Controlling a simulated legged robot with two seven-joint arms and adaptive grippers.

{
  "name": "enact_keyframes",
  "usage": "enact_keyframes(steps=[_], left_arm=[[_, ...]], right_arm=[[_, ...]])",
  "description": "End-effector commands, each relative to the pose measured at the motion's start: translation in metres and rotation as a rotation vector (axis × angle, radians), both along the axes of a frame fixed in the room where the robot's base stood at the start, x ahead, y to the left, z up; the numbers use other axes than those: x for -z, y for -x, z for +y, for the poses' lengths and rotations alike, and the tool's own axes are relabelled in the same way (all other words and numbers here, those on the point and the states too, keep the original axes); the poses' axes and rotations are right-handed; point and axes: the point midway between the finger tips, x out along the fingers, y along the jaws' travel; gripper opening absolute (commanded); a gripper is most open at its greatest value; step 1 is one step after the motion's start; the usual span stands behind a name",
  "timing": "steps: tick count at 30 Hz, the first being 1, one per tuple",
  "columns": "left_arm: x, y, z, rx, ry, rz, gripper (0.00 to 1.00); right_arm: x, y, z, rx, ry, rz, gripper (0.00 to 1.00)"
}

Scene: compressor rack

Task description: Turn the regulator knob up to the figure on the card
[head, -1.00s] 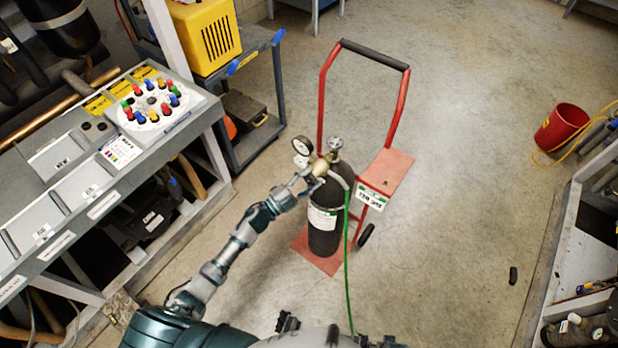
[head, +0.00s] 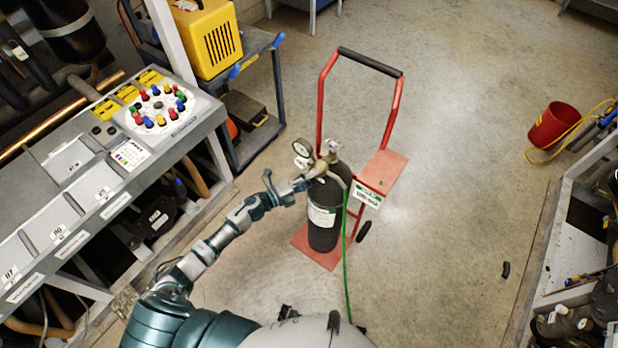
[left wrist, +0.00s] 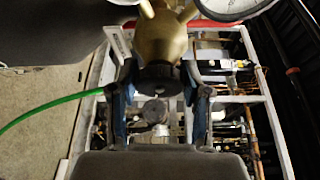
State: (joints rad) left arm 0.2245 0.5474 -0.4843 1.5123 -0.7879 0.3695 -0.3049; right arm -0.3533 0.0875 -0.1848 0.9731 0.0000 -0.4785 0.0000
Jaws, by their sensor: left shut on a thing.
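The black gas cylinder (head: 324,228) stands upright on a red hand truck. Its brass regulator (head: 321,169) carries two round gauges (head: 302,147); their figures are too small to read. My left gripper (head: 308,182) is at the regulator's near left side. In the left wrist view, my left gripper (left wrist: 160,98) has its two fingers on either side of the dark regulator knob (left wrist: 158,74), shut on it, below the brass body (left wrist: 160,38). A white and green card (head: 367,195) hangs on the hand truck; its writing is not legible. My right gripper is not in view.
A green hose (head: 345,265) runs from the regulator down to the floor towards me. The red hand truck handle (head: 325,100) rises behind the cylinder. A grey rack bench (head: 60,205) stands left, a blue cart (head: 262,60) behind it.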

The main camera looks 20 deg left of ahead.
Motion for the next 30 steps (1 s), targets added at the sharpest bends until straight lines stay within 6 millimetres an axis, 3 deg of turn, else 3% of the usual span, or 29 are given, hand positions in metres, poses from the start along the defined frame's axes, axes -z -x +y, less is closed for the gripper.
enact_keyframes(steps=[17,18,21,30], left_arm=[[0.0068,0.003,-0.0014,0.004,-0.038,-0.002,0.13],[0.007,0.0032,-0.0014,0.004,-0.038,-0.002,0.5],[0.0065,0.003,-0.0012,0.003,-0.038,-0.003,0.74],[0.0028,0.0023,0.0,0.002,-0.036,-0.008,0.74]], right_arm=[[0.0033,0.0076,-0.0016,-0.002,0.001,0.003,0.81],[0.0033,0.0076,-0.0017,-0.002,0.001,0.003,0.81],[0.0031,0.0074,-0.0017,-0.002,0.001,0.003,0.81],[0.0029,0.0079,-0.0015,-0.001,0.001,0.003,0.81]])
